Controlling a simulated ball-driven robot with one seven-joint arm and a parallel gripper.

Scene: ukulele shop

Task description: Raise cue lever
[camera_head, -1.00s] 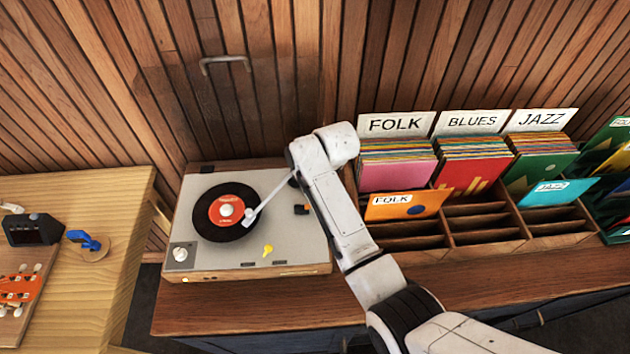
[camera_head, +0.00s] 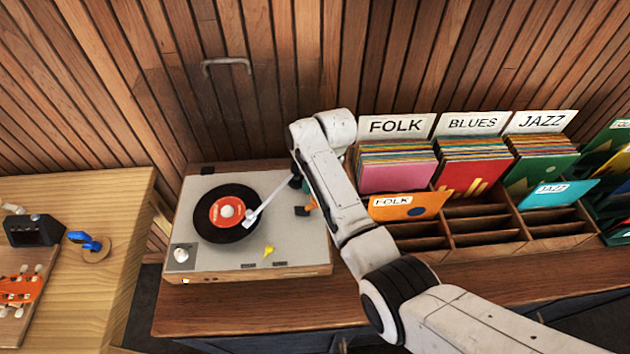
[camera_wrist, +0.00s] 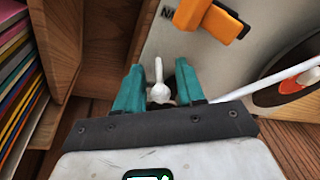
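The turntable (camera_head: 207,262) stands on the wooden counter. Its white tonearm (camera_head: 270,196) reaches over the black record (camera_head: 210,228) with a red-orange label. A small white lever (camera_wrist: 158,73), which looks like the cue lever, shows in the wrist view between my gripper's teal fingers. My gripper (camera_wrist: 159,85) is open, one finger on each side of the lever; contact cannot be made out. In the head view my arm hides most of the gripper and the lever.
An orange control (camera_wrist: 213,20) on a black base lies just beyond the fingers. The tonearm passes close on the right in the wrist view. A record rack (camera_head: 480,240) stands right of my arm. A yellow control (camera_head: 268,251) sits at the turntable's front.

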